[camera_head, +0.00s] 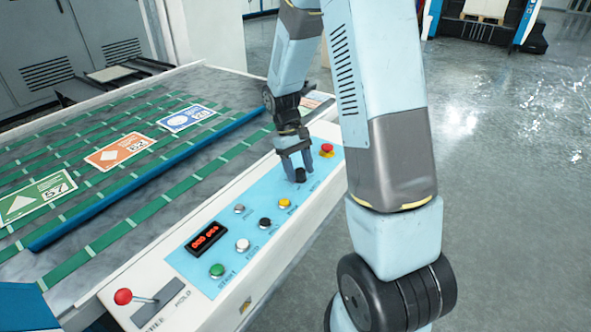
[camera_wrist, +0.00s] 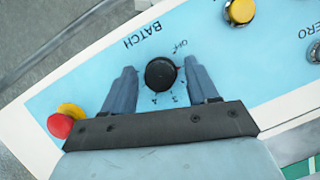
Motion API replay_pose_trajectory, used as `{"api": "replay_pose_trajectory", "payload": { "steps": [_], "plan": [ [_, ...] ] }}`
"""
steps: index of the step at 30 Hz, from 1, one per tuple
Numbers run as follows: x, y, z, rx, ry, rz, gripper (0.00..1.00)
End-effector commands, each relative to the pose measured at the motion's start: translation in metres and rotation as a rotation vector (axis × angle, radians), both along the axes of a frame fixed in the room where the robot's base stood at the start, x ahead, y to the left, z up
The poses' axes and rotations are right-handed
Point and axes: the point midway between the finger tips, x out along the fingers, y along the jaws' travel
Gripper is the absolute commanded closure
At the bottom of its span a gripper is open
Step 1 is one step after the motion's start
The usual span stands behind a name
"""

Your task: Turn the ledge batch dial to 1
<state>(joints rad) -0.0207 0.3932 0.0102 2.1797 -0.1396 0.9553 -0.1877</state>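The batch dial (camera_wrist: 160,74) is a round black knob on the light blue panel, with the word BATCH printed beside it in the wrist view. Small marks, including what looks like OFF and some digits, ring the knob; a red mark shows at its right edge, and its exact setting is hard to read. In the head view the dial (camera_head: 300,174) sits at the far end of the panel, under my gripper (camera_head: 296,165). In the wrist view my gripper (camera_wrist: 164,80) is open, one finger on each side of the knob, with a visible gap at both sides.
A red button with a yellow base (camera_head: 326,150) stands close beyond the dial, and a yellow button (camera_head: 284,203) nearer. Several other buttons, a red display (camera_head: 206,238) and a red-knobbed lever (camera_head: 123,297) line the ledge. Printed cards lie on the green-banded table.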

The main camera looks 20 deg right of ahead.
Motion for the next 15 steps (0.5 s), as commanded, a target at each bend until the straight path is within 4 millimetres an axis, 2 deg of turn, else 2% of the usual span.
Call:
{"api": "replay_pose_trajectory", "payload": {
  "steps": [8,11,15],
  "plan": [
    [0.002,0.0,0.002,0.0,-0.004,0.0,0.41],
    [0.005,0.001,0.008,0.0,-0.006,0.001,0.41],
    [0.013,0.004,0.028,0.001,-0.007,0.002,0.41]
  ]
}}
